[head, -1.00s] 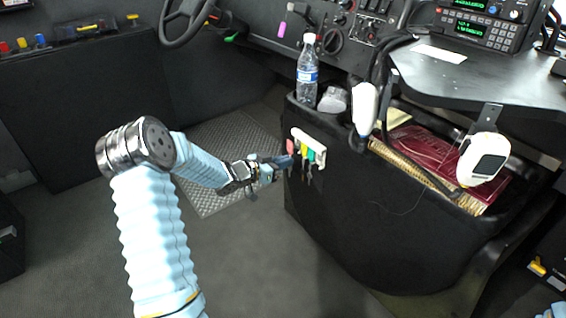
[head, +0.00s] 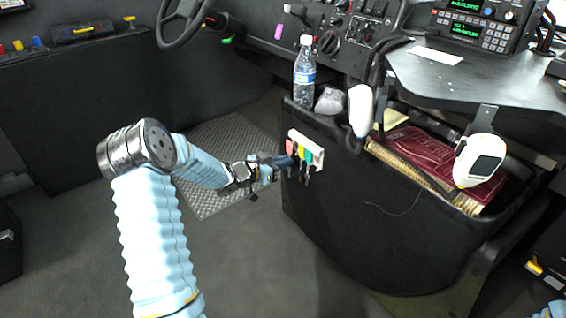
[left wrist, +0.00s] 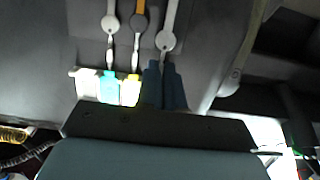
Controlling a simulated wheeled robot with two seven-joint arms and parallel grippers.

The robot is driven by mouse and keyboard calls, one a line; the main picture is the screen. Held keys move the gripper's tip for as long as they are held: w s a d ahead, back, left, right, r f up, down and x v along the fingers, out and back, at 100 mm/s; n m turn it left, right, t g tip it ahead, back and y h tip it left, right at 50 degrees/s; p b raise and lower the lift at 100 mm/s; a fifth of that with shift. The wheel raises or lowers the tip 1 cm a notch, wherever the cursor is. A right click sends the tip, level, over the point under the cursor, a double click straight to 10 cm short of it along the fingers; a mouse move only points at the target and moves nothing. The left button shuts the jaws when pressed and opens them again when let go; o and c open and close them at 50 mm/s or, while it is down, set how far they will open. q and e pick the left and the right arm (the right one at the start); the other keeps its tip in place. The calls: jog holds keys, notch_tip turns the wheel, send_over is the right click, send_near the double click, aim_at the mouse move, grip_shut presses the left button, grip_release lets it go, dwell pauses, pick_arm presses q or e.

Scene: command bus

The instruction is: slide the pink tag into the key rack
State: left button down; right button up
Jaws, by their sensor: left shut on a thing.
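The white key rack (head: 318,153) is on the left part of the black console's side. A yellow tag (head: 301,152) and a teal tag (head: 309,157) hang in it with keys below. The pink tag (head: 289,146) shows at the rack's left end, just above my left gripper's fingertips (head: 286,161). My left gripper is shut on it. In the left wrist view the fingers (left wrist: 165,88) hide the tag, and its key (left wrist: 168,35) sticks out beyond them, beside the yellow tag (left wrist: 130,92). I cannot tell how deep the tag sits in the rack. My right gripper is out of view.
A water bottle (head: 304,72) and a grey lump (head: 330,100) stand on the console ledge above the rack. White handheld devices (head: 360,110) (head: 480,160) hang to the right, by a bin with a red book (head: 430,155). The floor left of the console is clear.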

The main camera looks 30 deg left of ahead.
pick_arm(q)
jog(key=shift+w+d, duration=0.1)
jog(key=shift+w, duration=0.1)
jog(key=shift+w+d, duration=0.1)
jog(key=shift+w, duration=0.15)
jog(key=shift+w+d, duration=0.25)
jog(key=shift+w, duration=0.3)
dwell(0.9)
dwell(0.5)
jog(key=c, duration=1.2)
grip_release()
jog(key=shift+f+p+v, duration=0.15)
jog(key=shift+v, duration=0.55)
jog(key=shift+f+p+v, duration=0.15)
jog(key=shift+v, duration=0.6)
jog(key=f+p+v, duration=0.1)
jog(key=v, duration=0.6)
jog(key=shift+f, duration=0.2)
